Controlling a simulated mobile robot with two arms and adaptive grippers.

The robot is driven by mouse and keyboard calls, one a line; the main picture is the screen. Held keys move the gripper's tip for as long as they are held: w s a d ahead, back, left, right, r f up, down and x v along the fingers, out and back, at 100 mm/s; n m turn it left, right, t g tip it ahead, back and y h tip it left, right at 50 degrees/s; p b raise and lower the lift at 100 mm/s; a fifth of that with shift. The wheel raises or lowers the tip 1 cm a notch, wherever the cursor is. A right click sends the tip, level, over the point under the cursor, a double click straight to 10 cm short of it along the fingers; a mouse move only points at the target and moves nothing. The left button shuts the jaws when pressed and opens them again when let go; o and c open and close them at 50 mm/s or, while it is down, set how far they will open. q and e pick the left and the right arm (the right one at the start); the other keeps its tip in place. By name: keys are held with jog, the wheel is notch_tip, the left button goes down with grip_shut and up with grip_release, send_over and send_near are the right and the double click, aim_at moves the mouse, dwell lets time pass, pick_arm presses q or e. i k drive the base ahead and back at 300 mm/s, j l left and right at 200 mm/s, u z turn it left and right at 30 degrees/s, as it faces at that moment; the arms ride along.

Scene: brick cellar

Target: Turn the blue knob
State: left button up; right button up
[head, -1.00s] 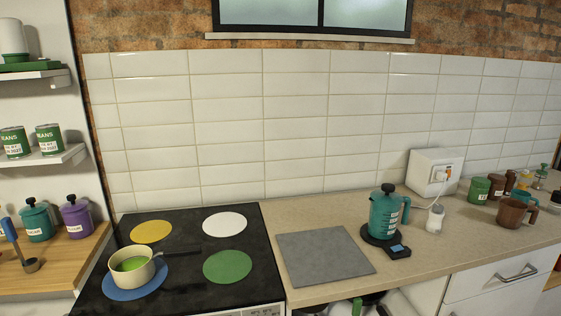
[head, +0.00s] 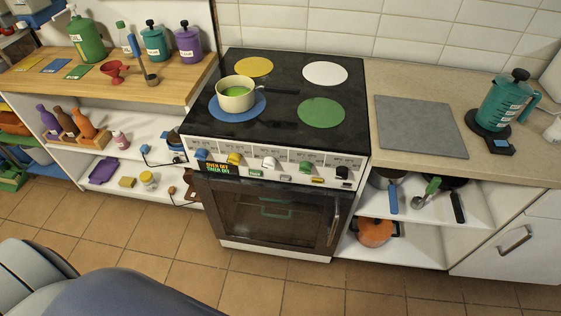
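The blue knob (head: 202,155) is the leftmost of the row on the white front panel of the stove (head: 290,85). It is small here, and its exact angle is hard to tell. To its right are the yellow knob (head: 234,158), the white knob (head: 268,162), the green knob (head: 305,167) and the black knob (head: 342,172). A cream pot (head: 234,101) with green contents stands on the blue burner (head: 224,116) at the front left of the cooktop. Neither of my grippers shows in the head view.
The oven door (head: 270,211) below the knobs is shut. Left of the stove is a wooden counter (head: 110,95) over open shelves. To the right are a grey board (head: 420,126) and a teal press (head: 505,98). Tiled floor (head: 170,270) in front of the stove is clear.

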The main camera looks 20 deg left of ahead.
aim_at(201, 154)
jog(key=u, duration=1.35)
jog(key=z, duration=0.15)
